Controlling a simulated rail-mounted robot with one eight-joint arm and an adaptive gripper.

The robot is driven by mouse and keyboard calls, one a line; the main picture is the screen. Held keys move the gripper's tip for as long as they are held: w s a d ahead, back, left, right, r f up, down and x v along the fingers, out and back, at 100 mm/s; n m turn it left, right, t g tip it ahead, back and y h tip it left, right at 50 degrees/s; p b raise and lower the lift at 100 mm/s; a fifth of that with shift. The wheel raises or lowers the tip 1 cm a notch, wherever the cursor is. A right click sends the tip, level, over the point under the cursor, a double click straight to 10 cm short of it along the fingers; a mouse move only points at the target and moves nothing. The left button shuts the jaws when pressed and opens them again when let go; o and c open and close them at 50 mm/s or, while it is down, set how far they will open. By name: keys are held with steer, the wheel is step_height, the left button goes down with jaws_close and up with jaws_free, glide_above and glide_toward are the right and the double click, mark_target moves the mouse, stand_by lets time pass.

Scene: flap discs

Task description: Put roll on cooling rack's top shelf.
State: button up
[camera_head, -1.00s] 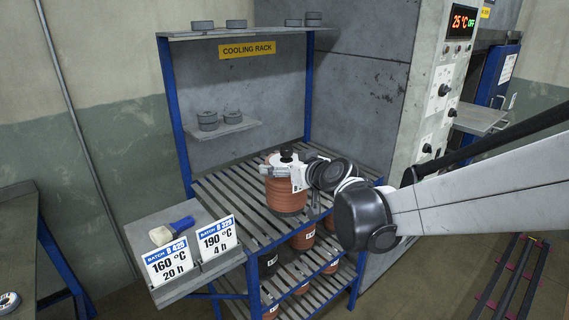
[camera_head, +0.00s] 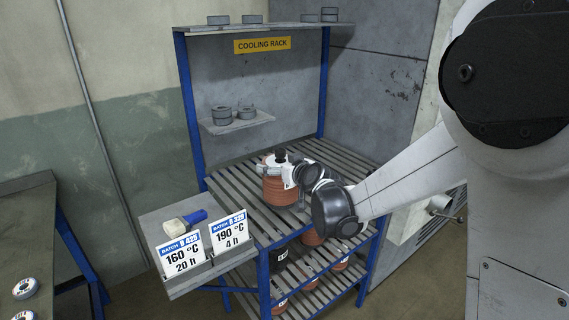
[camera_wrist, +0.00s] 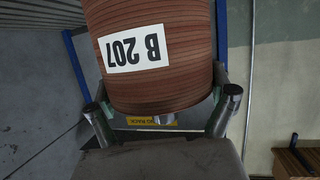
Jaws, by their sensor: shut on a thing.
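The roll (camera_head: 280,190) is a reddish-brown ribbed cylinder with a dark knob on top. It is upright over the slatted top shelf (camera_head: 235,190) of the blue-framed cooling rack, towards its middle. I cannot tell whether its base touches the slats. My gripper (camera_head: 291,174) is shut on the roll from the right side. In the wrist view, the roll (camera_wrist: 190,50) sits between the two fingers (camera_wrist: 160,98) and its white label reads B 207, upside down.
More rolls (camera_head: 311,238) stand on the shelves below. A side tray (camera_head: 185,283) at the front left bears two batch cards (camera_head: 183,252) and a blue-handled tool (camera_head: 186,222). Grey discs (camera_head: 222,116) sit on a small wall shelf. Slats left of the roll are clear.

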steer(key=shift+w+f, duration=0.1)
steer(key=shift+f, duration=1.9)
steer(key=o, duration=1.6)
steer(key=shift+f, duration=0.1)
steer(key=shift+o, duration=0.2)
steer(key=v, duration=1.2)
steer(key=shift+b, duration=0.35)
